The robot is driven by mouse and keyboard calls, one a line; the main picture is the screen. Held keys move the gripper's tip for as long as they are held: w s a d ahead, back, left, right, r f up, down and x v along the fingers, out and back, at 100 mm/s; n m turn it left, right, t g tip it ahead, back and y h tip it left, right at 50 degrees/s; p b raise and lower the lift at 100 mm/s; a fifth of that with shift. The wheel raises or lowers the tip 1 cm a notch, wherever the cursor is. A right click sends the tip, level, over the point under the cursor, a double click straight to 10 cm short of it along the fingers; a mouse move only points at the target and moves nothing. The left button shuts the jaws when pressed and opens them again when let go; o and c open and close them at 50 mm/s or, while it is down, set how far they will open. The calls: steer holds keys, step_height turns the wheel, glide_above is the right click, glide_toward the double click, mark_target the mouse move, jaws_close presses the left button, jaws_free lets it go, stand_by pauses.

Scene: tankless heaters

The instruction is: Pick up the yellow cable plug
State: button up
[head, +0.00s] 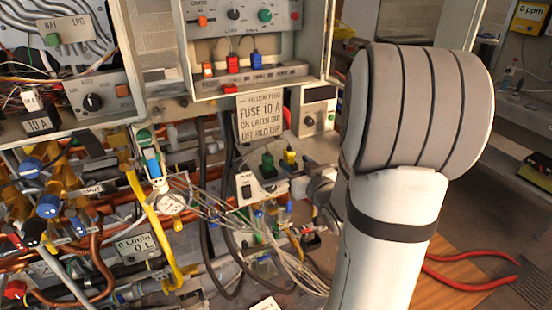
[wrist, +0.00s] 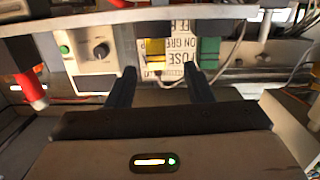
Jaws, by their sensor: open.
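The yellow cable plug (head: 289,156) stands upright beside a green plug (head: 267,164) on a small panel in the head view. In the wrist view, the yellow plug (wrist: 154,50) shows beyond and between the two dark fingertips of my gripper (wrist: 160,72). The fingers are apart with nothing held between them. The green plug (wrist: 208,50) is just beyond the right fingertip. In the head view my arm covers the area right of the plugs, and I cannot make out the fingers there.
A fuse sign (head: 260,115) hangs behind the plugs. An upper box (head: 247,78) with orange, red and blue plugs stands above.

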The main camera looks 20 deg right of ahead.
mark_target(292, 158)
steer(key=shift+d+f+t, duration=0.15)
steer(key=shift+f+t, duration=0.05)
steer(key=shift+t, duration=0.2)
steer(key=shift+w+y, duration=0.25)
steer(key=shift+y, duration=0.05)
steer(key=w+p, duration=0.2)
steer(key=w, duration=0.5)
steer(key=shift+f, duration=0.15)
jaws_close()
